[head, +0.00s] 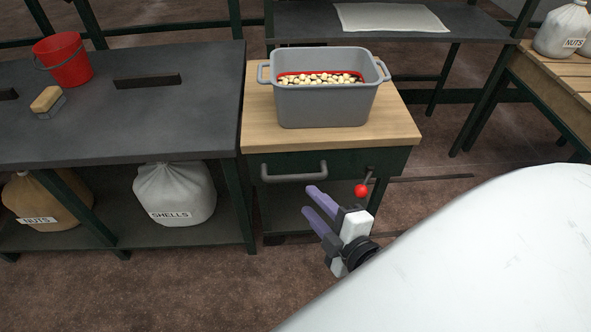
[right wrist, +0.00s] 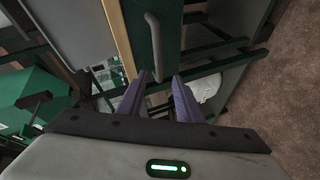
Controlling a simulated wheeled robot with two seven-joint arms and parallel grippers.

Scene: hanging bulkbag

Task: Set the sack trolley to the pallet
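A wheeled trolley with a wooden top (head: 400,131) and dark green sides stands in the middle of the head view, beside the dark bench. Its front has a grey bar handle (head: 294,172), which also shows in the right wrist view (right wrist: 156,45). My right gripper (head: 307,201) is open and empty in front of the trolley, near the handle's right end. In the right wrist view its purple fingers (right wrist: 156,88) are apart, with the handle's end ahead between them. A slatted wooden platform (head: 550,72), perhaps the pallet, is at upper right. My left gripper is not in view.
A grey tub (head: 325,105) of nuts stands on the trolley. A lever with a red knob (head: 361,190) is close to my right gripper. The dark bench (head: 110,120) adjoins on the left. Brown floor (head: 180,290) is clear in front; a large white surface hides the lower right.

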